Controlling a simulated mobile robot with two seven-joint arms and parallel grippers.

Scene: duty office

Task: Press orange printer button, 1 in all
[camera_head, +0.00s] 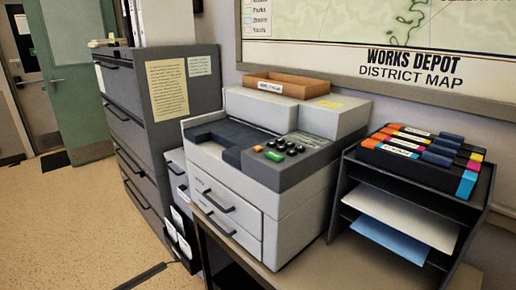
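A grey and white printer (235,205) stands on a table in the middle of the view. Its dark control panel (305,157) is on the top right. A small orange button (258,148) sits at the left end of the panel, behind and left of a larger green button (274,156). Several black buttons (291,150) are beside them. Nothing covers the orange button. Neither of my grippers shows in this view.
A black rack (345,205) with papers and toner boxes stands right of the printer. A grey filing cabinet (125,130) is on the left. A wooden tray (287,85) rests on the printer's back. The floor (65,215) at left is open.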

